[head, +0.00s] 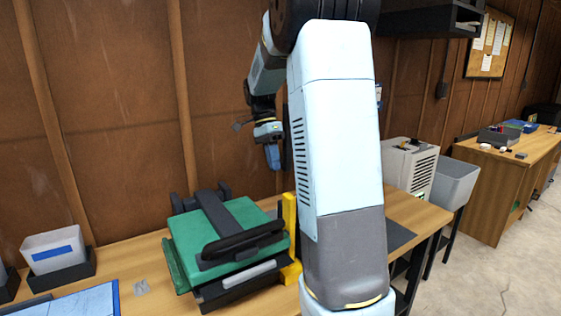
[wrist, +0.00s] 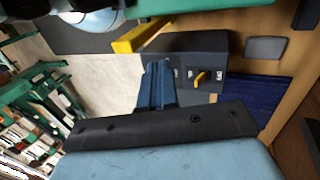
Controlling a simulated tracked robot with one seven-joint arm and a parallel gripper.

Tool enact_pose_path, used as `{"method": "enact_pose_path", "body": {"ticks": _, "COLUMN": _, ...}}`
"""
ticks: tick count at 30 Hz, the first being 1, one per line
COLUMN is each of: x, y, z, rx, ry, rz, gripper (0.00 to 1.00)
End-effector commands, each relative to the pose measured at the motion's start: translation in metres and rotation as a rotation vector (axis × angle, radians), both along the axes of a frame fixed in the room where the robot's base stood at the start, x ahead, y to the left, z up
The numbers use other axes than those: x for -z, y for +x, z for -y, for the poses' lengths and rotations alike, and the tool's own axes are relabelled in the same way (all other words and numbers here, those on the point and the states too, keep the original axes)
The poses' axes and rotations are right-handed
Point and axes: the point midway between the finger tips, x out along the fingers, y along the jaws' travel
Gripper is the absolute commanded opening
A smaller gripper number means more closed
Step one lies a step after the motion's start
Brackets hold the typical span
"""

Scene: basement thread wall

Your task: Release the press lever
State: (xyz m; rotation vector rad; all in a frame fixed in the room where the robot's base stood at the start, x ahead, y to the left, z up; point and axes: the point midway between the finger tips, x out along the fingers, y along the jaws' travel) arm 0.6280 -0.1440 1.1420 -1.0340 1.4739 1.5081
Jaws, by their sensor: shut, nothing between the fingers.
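A green press (head: 225,225) with black bars sits on the wooden bench. A black handle (head: 243,240) runs across its front; I cannot tell for sure that it is the press lever. A yellow upright (head: 289,235) stands at its right side. My gripper (head: 272,157) hangs above the back of the press, apart from it, with blue fingers pointing down. In the wrist view the fingers (wrist: 155,88) are together and empty. A dark panel (wrist: 215,45) with a small yellow toggle (wrist: 201,78) and a yellow bar (wrist: 140,36) show beyond them.
A bin with a blue label (head: 53,250) stands at the bench's left, near a blue-edged sheet (head: 85,303). My arm hides part of the bench right of the press. A grey bin (head: 455,184) and a second desk (head: 500,190) stand further right. The brown wall is close behind.

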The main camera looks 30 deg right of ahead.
Motion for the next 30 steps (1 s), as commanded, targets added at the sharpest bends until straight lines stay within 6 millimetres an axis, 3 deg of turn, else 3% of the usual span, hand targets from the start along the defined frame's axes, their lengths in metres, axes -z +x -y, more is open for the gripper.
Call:
{"method": "enact_pose_path", "body": {"ticks": 12, "x": 0.069, "y": -0.028, "z": 0.001, "rx": 0.0, "ry": 0.001, "rz": -0.002, "gripper": 0.0}}
{"method": "enact_pose_path", "body": {"ticks": 21, "x": 0.067, "y": -0.062, "z": 0.003, "rx": 0.001, "ry": 0.0, "rz": 0.0, "gripper": 0.0}}
{"method": "enact_pose_path", "body": {"ticks": 30, "x": 0.067, "y": -0.067, "z": 0.003, "rx": 0.001, "ry": 0.0, "rz": 0.001, "gripper": 0.0}}
